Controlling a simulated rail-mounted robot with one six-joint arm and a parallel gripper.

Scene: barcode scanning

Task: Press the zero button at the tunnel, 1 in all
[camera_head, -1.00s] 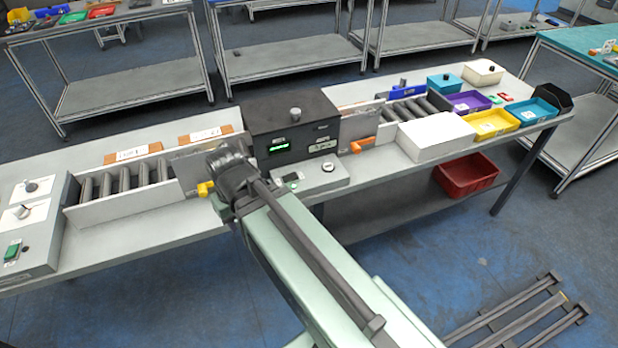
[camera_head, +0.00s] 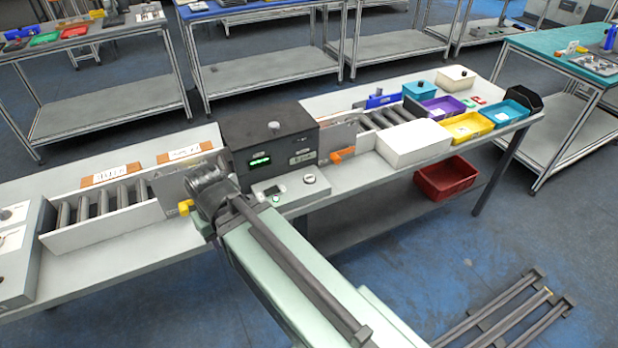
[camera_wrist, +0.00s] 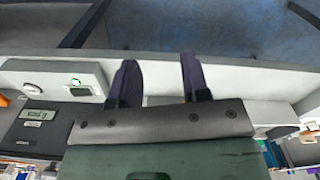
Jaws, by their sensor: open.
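The tunnel (camera_head: 268,140) is a black box with a lit green display and a knob on top, standing over the conveyor line. It also shows at the left in the wrist view (camera_wrist: 38,114). A low light-grey panel (camera_head: 288,192) in front of it carries a small dark screen and a round white button (camera_head: 309,178). In the wrist view the panel (camera_wrist: 58,75) shows the round button (camera_wrist: 32,89) and a tiny green-ringed spot (camera_wrist: 76,81). I cannot read which is zero. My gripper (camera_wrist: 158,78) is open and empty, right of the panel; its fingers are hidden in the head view.
A white block (camera_head: 413,143) and the yellow (camera_head: 466,127), purple and teal trays stand right of the tunnel. Rollers (camera_head: 100,203) run on the left, with orange-backed labels behind. A red bin (camera_head: 446,178) sits below the bench. The bench's front strip is narrow.

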